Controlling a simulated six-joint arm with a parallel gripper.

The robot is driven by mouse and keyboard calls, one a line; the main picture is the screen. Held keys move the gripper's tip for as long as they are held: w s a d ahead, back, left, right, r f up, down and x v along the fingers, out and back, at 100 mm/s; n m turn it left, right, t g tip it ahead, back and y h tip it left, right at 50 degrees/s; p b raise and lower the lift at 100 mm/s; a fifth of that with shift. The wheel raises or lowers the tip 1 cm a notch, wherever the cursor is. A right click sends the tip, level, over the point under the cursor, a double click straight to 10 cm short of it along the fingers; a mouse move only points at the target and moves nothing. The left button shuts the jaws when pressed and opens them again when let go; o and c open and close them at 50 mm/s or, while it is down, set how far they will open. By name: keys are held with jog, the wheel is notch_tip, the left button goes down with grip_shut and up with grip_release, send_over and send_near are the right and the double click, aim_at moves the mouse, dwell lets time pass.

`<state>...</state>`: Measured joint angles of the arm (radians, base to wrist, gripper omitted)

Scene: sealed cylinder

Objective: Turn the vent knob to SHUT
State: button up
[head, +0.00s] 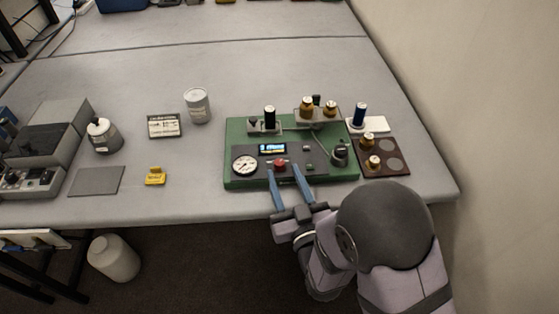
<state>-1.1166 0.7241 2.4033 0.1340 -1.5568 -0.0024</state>
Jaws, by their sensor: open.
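A green instrument board (232,140) lies on the table with a dark panel. A red knob (280,164) sits on the panel between a white dial gauge (245,165) and other fittings. A black round fitting (340,149) is at the panel's right. Labels are too small to read, so I cannot tell which is the vent knob or where it points. My gripper (285,177) is open, its two blue fingers reaching over the board's front edge just in front of the red knob. Nothing shows between them. I cannot tell whether they touch the knob.
A lit display (272,148) is on the panel. Cylinders stand along the board's back, including a black one (269,117). A brown tray (395,169) is on the right. A can (198,106), a small sign (164,126) and a yellow block (155,176) stand left.

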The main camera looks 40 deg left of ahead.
aim_at(281, 167)
jog(key=shift+p+x, duration=0.7)
jog(key=shift+x, duration=1.85)
jog(key=shift+c, duration=0.6)
grip_shut()
